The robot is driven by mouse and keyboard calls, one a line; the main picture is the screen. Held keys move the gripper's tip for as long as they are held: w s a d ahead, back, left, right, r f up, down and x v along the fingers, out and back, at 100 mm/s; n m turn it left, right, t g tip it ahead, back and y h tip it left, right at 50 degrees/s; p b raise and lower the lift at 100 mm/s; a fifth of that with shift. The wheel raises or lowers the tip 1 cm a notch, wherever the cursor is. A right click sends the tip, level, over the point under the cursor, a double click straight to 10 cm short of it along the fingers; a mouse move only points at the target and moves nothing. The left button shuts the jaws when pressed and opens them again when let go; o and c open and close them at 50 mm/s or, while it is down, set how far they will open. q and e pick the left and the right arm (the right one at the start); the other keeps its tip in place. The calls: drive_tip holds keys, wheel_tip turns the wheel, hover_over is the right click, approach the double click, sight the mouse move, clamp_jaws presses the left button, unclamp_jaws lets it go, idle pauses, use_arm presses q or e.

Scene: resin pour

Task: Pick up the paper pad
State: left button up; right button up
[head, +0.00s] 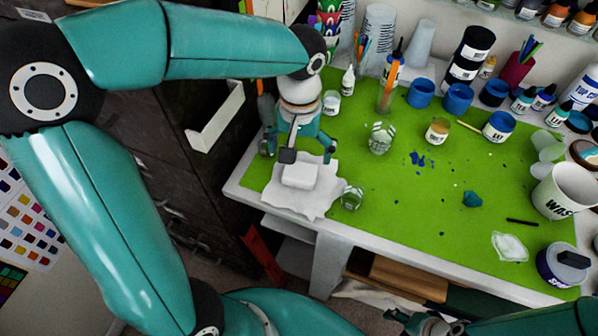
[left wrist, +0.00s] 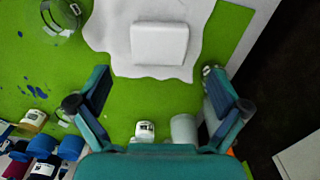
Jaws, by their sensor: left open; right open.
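The paper pad (head: 300,175) is a small white block lying on a white, wavy-edged sheet (head: 277,199) at the left end of the green mat. In the left wrist view the pad (left wrist: 159,44) lies ahead of my fingers, on the same white sheet (left wrist: 113,42). My left gripper (head: 298,150) is open and empty, pointing down over the mat just behind the pad. In the left wrist view its fingers (left wrist: 159,104) are spread wider than the pad, and nothing is between them. My right gripper (head: 424,322) shows only partly at the bottom edge of the head view, away from the pad.
A clear glass (head: 351,198) stands right of the sheet, and another (head: 381,138) farther back. Blue cups (head: 458,98), bottles and a white waste bucket (head: 566,190) crowd the back and right of the green mat (head: 420,205). Its middle is mostly clear.

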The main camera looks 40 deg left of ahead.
sight(300, 171)
use_arm(q)
drive_tip(key=shift+s+d+f+p, duration=0.1)
drive_tip(key=shift+f+p, duration=0.05)
drive_tip(key=shift+f, duration=1.4)
drive_tip(key=shift+d+f+p, duration=0.1)
drive_tip(key=shift+f+p, duration=0.05)
drive_tip(key=shift+f, duration=1.35)
drive_tip(key=c, duration=0.8)
